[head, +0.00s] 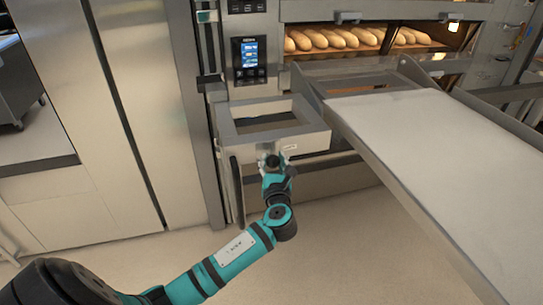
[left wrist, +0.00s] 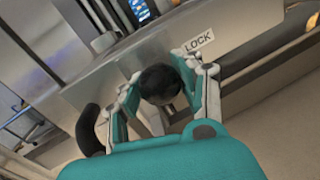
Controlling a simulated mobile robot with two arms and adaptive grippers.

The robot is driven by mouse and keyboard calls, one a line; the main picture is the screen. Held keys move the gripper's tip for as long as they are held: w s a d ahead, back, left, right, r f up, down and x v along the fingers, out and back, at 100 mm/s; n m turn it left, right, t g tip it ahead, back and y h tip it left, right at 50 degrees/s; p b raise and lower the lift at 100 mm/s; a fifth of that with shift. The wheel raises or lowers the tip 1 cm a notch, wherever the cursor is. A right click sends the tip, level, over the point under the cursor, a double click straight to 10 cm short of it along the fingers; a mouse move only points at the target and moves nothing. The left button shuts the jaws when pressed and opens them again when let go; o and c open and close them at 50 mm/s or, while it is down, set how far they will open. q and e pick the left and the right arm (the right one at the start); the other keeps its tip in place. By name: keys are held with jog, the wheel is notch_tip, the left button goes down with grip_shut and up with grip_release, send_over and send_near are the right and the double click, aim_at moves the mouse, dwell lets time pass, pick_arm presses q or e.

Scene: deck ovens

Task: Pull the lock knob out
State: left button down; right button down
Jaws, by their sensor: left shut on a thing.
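The lock knob (left wrist: 160,84) is a round black knob on the front of a metal frame, beside a white label (left wrist: 198,42) reading LOCK in the left wrist view. My left gripper (left wrist: 165,98) has its fingers on both sides of the knob and is shut on it. In the head view my left gripper (head: 273,161) is at the front face of the metal frame (head: 226,124), below the oven's control panel. The gripper largely hides the knob there. How far the knob stands out from the frame cannot be told. My right gripper is not in view.
A long pale loading board (head: 420,130) slopes toward the front on the right, close to my left gripper. Several loaves (head: 335,39) lie in the lit oven deck behind. Tall metal cabinet panels (head: 130,90) stand on the left. The floor below the frame is clear.

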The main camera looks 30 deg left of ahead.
pick_arm(q)
jog(key=shift+s+d+r, duration=0.1)
jog(key=shift+s+d, duration=0.25)
jog(key=shift+d, duration=0.1)
jog(key=shift+f, duration=0.3)
jog(key=c, duration=1.2)
grip_release()
jog(key=shift+o, duration=0.6)
jog(key=shift+s+d+r, duration=0.1)
jog(key=shift+r, duration=0.15)
jog(key=v, duration=1.2)
jog(key=shift+d, duration=0.1)
